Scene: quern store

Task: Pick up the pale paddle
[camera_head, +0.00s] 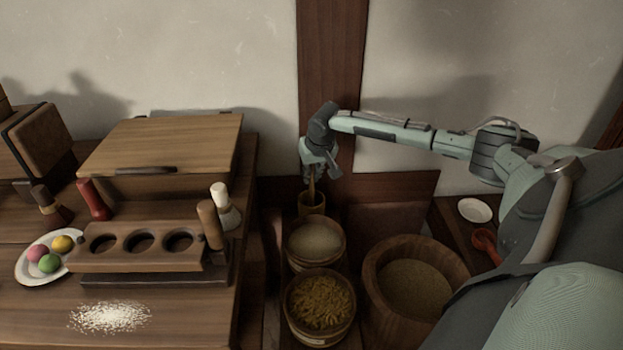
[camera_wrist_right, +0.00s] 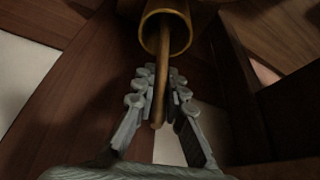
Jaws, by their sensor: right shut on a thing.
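The pale paddle (camera_head: 312,187) shows as a thin tan wooden shaft standing in a small yellow-brown cup (camera_head: 312,209) near the wall. My right gripper (camera_head: 313,175) is above the cup and shut on the shaft. In the right wrist view, the fingers (camera_wrist_right: 161,90) close on both sides of the paddle (camera_wrist_right: 158,112), and its other end goes into the cup (camera_wrist_right: 150,35). That end is hidden inside the cup. My left gripper is not in view.
A tub of pale grain (camera_head: 315,240), a tub of yellow curled pieces (camera_head: 319,302) and a large wooden tub (camera_head: 375,257) stand in front of the cup. A wooden counter with a holed rack (camera_head: 140,258) is at left. A dark wooden post (camera_head: 332,60) rises behind my gripper.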

